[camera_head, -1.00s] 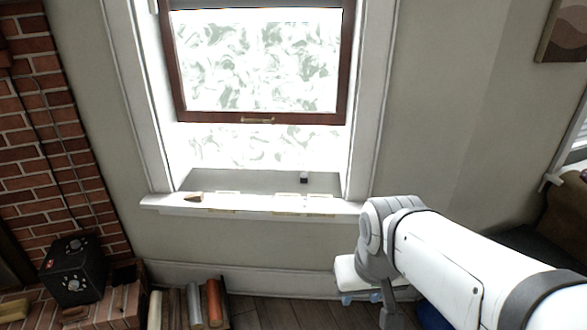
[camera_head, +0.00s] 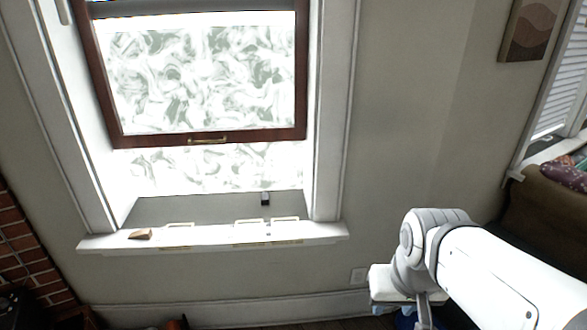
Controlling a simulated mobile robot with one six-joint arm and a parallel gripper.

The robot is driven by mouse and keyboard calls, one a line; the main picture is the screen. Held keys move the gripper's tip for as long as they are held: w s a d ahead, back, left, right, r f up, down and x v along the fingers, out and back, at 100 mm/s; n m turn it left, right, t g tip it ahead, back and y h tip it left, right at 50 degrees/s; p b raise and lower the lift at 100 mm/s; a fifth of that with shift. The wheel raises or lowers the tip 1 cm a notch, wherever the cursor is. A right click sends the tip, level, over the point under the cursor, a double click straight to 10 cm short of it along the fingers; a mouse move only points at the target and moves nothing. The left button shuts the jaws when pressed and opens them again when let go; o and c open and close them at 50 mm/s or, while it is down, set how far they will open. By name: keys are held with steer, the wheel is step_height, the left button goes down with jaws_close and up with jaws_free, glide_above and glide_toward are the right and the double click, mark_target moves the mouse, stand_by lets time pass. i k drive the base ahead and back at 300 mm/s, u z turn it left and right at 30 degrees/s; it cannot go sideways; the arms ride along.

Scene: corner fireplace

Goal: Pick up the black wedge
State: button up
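A small dark block (camera_head: 265,199) stands at the back right of the white window sill; it is the only black thing I see there, and its wedge shape is too small to make out. A brown wooden wedge (camera_head: 140,234) lies at the left end of the sill. My arm reaches in from the lower right. The white end of my arm, with my gripper (camera_head: 398,288), hangs low in front of the wall, right of and below the sill and well apart from the dark block.
The white sill (camera_head: 212,236) has several pale handle-like pieces along its front. The window sash (camera_head: 206,140) is raised above it, with an opening below. Bricks (camera_head: 30,250) are at the lower left. A couch (camera_head: 555,215) is at the right.

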mark_target(265, 196)
steer(key=z, duration=0.15)
steer(key=i, duration=1.15)
steer(key=u, duration=0.65)
